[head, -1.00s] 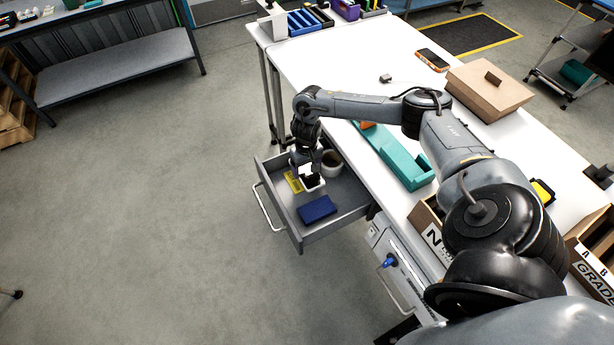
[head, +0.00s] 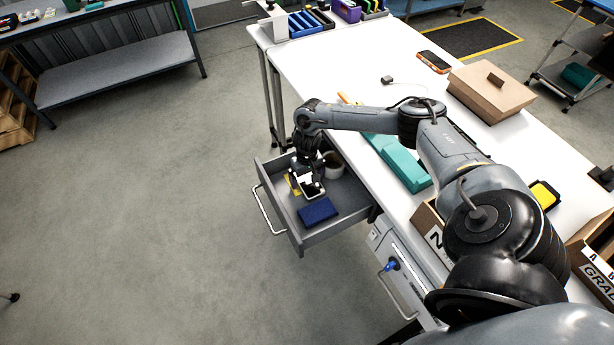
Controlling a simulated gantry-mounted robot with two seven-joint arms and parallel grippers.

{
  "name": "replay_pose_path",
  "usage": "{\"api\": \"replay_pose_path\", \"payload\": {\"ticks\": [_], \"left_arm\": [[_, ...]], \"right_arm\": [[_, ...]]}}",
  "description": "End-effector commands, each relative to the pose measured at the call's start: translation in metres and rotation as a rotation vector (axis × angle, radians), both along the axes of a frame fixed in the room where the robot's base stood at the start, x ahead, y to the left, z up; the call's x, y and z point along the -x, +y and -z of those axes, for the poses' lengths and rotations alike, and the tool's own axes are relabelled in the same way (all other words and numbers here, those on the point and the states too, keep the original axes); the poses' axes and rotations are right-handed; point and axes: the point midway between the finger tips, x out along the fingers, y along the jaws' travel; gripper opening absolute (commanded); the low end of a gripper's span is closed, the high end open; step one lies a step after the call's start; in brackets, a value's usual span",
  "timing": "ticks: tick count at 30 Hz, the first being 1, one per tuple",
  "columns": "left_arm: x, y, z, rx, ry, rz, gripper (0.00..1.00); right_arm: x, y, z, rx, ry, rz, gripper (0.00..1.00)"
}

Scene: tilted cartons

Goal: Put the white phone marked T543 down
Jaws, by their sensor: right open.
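The white phone (head: 312,193) is in the open grey drawer (head: 345,207), beside a dark blue box and partly over a yellow item. The marking on it is too small to read. My right gripper (head: 308,179) is open, low in the drawer right at the phone. Its fingers hide part of the phone, and I cannot tell whether they touch it. My left gripper is not in view.
The dark blue box (head: 318,211) lies in front of the phone. A round cup (head: 333,163) stands behind it, near the desk. The yellow item (head: 292,184) lies at its left. A teal tray (head: 403,166) is on the white desk (head: 345,62) above.

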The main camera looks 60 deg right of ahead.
Motion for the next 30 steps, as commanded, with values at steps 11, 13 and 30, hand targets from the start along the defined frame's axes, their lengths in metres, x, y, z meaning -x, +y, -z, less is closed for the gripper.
{"api": "replay_pose_path", "payload": {"ticks": [11,13,30], "left_arm": [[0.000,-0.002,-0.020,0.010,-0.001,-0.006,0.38],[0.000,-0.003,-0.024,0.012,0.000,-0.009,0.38],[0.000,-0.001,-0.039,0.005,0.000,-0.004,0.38]], "right_arm": [[-0.001,-0.001,-0.050,0.001,-0.003,0.000,1.00],[-0.001,-0.001,-0.064,0.001,-0.003,-0.001,1.00],[0.000,0.000,-0.120,0.000,0.000,0.000,1.00]]}}
